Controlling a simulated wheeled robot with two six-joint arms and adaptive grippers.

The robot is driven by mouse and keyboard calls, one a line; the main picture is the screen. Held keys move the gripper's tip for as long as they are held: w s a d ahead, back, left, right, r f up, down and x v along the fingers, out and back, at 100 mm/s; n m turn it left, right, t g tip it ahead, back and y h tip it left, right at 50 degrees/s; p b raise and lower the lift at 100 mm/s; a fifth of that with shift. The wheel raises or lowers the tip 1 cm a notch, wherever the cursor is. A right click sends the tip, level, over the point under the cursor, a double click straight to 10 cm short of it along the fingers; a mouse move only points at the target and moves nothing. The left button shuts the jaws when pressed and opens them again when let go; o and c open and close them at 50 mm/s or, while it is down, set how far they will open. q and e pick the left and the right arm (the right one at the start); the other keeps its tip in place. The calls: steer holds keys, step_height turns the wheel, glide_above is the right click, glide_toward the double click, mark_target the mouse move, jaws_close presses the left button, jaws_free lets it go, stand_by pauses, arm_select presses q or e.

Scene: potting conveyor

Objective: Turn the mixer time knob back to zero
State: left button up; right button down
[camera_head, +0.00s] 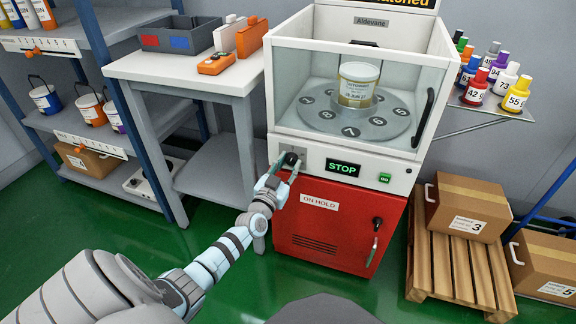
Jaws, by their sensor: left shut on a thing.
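The mixer (280,118) is a white cabinet with a glass-fronted chamber. Its black time knob (291,158) sits at the left of the front panel, partly hidden by my gripper. My left gripper (286,167) reaches up to the panel and is shut on the knob. The knob's pointer and scale are too small and covered to read. A display (342,167) to the right of the knob reads STOP in green. A green GO button (384,178) is further right. My right gripper is not in view.
A labelled tin (358,84) stands on the numbered turntable (322,121) inside the chamber. Below is a red cabinet (330,235) marked ON HOLD. Green floor in front is clear.

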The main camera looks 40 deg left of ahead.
arm_select(q)
steer(key=shift+n, duration=1.8)
steer(key=shift+d+f+n+y, duration=0.1)
steer(key=shift+n+y, duration=0.3)
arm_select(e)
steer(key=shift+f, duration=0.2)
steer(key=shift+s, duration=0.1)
arm_select(q)
steer(key=o, duration=1.2)
steer(key=shift+c, duration=0.2)
